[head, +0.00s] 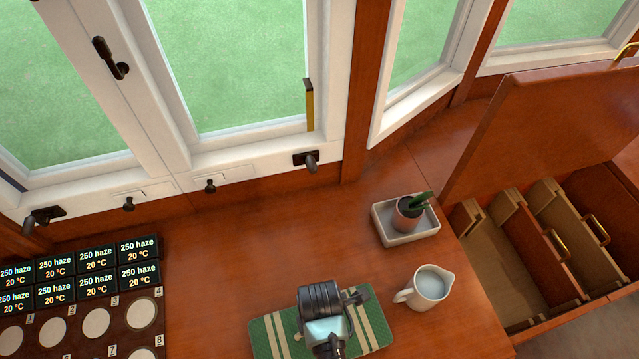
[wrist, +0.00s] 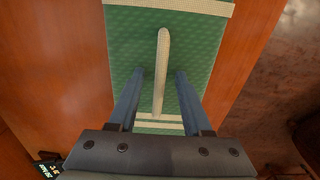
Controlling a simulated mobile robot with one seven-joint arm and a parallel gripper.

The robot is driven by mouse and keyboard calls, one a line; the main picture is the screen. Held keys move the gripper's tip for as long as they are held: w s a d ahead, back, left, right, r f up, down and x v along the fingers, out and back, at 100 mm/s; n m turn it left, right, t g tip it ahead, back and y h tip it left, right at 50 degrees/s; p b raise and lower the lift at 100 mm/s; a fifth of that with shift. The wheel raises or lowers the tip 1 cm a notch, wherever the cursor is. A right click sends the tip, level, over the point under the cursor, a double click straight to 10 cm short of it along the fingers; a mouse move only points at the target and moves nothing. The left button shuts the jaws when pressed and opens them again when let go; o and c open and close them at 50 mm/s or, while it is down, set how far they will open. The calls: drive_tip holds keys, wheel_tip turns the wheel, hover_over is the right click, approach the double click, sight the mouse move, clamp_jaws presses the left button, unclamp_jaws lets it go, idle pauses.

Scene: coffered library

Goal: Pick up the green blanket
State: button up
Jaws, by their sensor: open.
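The green blanket (head: 267,338) lies flat on the wooden surface at the bottom centre of the head view, with cream stripes near its ends. My arm and wrist cover its middle there. In the wrist view the blanket (wrist: 125,45) fills the centre, with cream bands across it and a raised cream ridge running lengthwise. My gripper (wrist: 160,74) is open above the blanket, with one finger on each side of the ridge. Nothing is held. I cannot tell whether the fingertips touch the cloth.
A white jug (head: 429,290) stands just right of the blanket. A potted plant (head: 408,212) sits in a pale tray (head: 384,229) behind it. A brown board with labelled black boxes (head: 97,258) is at the left. An open-lidded wooden chest (head: 549,259) is at the right. Windows line the back.

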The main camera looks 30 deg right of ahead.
clamp_jaws()
drive_tip(key=shift+w+r, duration=0.1)
idle(1.2)
